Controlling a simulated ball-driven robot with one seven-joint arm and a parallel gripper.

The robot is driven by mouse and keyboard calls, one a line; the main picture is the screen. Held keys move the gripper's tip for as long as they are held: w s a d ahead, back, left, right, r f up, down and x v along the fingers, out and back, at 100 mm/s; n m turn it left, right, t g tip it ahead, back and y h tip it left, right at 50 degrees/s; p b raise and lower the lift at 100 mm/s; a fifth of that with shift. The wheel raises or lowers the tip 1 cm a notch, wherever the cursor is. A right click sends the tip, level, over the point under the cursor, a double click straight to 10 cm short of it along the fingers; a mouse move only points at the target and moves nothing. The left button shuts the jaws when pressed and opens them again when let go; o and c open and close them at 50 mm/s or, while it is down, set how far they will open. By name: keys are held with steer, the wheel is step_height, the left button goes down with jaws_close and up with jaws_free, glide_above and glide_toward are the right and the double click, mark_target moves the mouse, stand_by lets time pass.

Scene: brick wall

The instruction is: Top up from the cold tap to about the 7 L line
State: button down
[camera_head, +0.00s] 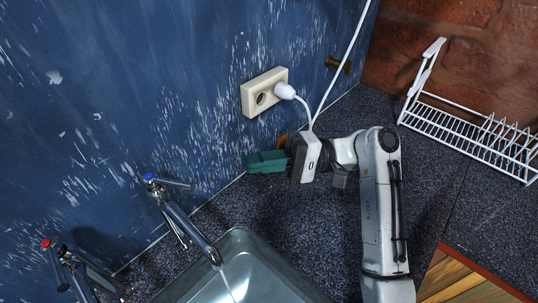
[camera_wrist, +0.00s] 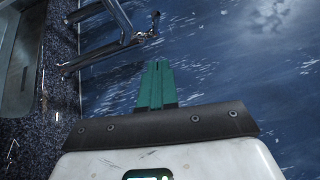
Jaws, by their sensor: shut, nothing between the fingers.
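The cold tap (camera_head: 172,207), chrome with a blue-marked top, stands at the wall left of my gripper. Its spout reaches over a grey basin (camera_head: 241,242) at the bottom of the head view. A pale streak below the spout looks like running water. No litre line or water level can be made out. My gripper (camera_head: 250,162), with green fingers, is beside the wall, right of the tap and apart from it. In the wrist view its fingers (camera_wrist: 156,66) are together and empty, and the chrome tap (camera_wrist: 118,22) shows at the upper left.
A red-topped tap (camera_head: 62,262) stands at the lower left. A wall socket (camera_head: 262,92) with a white plug (camera_head: 285,91) and cord is just above my gripper. A white wire rack (camera_head: 470,135) stands at the right on the dark speckled counter (camera_head: 425,190).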

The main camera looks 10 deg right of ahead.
steer(key=p, duration=0.1)
glide_toward(170, 185)
steer(key=shift+s+a+r+p, duration=0.1)
steer(key=shift+a+r+p, duration=0.1)
steer(key=shift+a+p, duration=0.35)
steer(key=shift+s+a+r+p, duration=0.15)
steer(key=shift+a+p, duration=0.2)
steer(key=shift+a, duration=0.35)
